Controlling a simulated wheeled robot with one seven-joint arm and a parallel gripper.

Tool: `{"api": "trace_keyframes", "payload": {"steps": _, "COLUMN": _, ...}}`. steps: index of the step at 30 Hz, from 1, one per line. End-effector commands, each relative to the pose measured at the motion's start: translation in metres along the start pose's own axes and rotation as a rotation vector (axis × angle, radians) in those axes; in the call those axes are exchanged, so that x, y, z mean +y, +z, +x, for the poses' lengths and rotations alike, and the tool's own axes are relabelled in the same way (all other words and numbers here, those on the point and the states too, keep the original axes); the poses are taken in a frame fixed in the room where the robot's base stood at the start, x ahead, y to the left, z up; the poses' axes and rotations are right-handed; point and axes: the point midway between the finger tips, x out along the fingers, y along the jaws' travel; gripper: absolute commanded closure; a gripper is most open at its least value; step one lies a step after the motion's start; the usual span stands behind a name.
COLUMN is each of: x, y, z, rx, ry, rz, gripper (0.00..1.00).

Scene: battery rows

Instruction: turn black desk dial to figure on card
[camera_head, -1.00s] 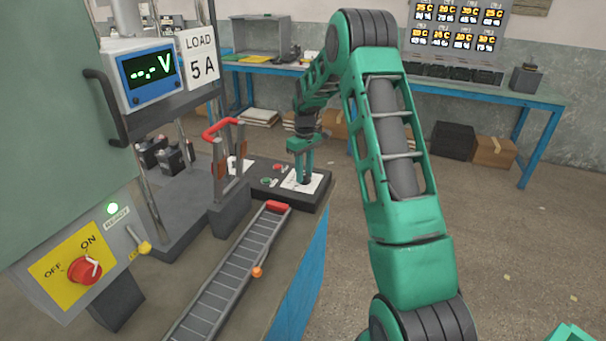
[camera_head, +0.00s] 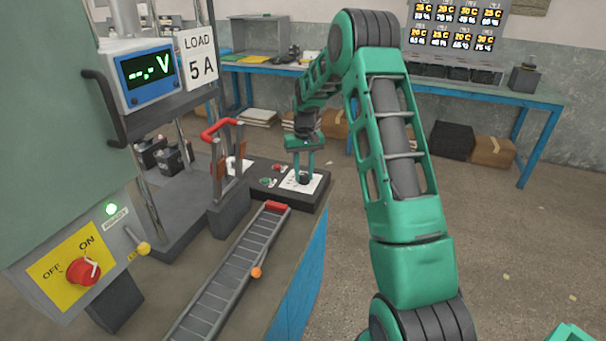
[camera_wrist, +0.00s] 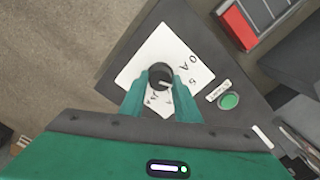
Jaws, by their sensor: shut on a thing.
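The black dial (camera_wrist: 160,76) stands on a white scale plate (camera_wrist: 150,50) on the dark desk box; the plate bears figures such as "0 A" and "5". In the head view the dial (camera_head: 304,179) shows small between my fingertips. My gripper (camera_wrist: 160,88) is shut on the dial, one green finger on each side; it also shows in the head view (camera_head: 303,176), pointing down at the box. The dial's light pointer mark is partly covered, so its exact reading is unclear. The white card (camera_head: 200,60) at the upper left reads "LOAD 5 A".
A green button (camera_wrist: 229,101) sits beside the dial plate, and a red button (camera_head: 278,168) is also on the box. A red-handled frame (camera_head: 222,130) stands left of the box. The meter (camera_head: 150,72) shows "--,- V". A roller track (camera_head: 235,265) lies in front.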

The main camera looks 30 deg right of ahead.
Motion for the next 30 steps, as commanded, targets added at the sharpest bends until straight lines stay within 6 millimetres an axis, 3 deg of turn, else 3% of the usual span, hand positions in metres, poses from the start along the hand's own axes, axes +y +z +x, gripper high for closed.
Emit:
{"api": "trace_keyframes", "payload": {"steps": 11, "x": -0.001, "y": -0.002, "z": -0.002, "rx": 0.006, "ry": 0.000, "rz": 0.003, "gripper": 0.93}}
{"api": "trace_keyframes", "payload": {"steps": 12, "x": -0.001, "y": -0.002, "z": -0.002, "rx": 0.006, "ry": 0.000, "rz": 0.003, "gripper": 0.64}}
{"api": "trace_keyframes", "payload": {"steps": 14, "x": -0.001, "y": -0.002, "z": -0.002, "rx": 0.006, "ry": 0.000, "rz": 0.002, "gripper": 0.52}}
{"api": "trace_keyframes", "payload": {"steps": 24, "x": -0.001, "y": -0.001, "z": -0.003, "rx": 0.002, "ry": -0.001, "rz": 0.001, "gripper": 0.52}}
{"api": "trace_keyframes", "payload": {"steps": 30, "x": -0.001, "y": -0.002, "z": -0.028, "rx": 0.005, "ry": 0.000, "rz": 0.001, "gripper": 0.52}}
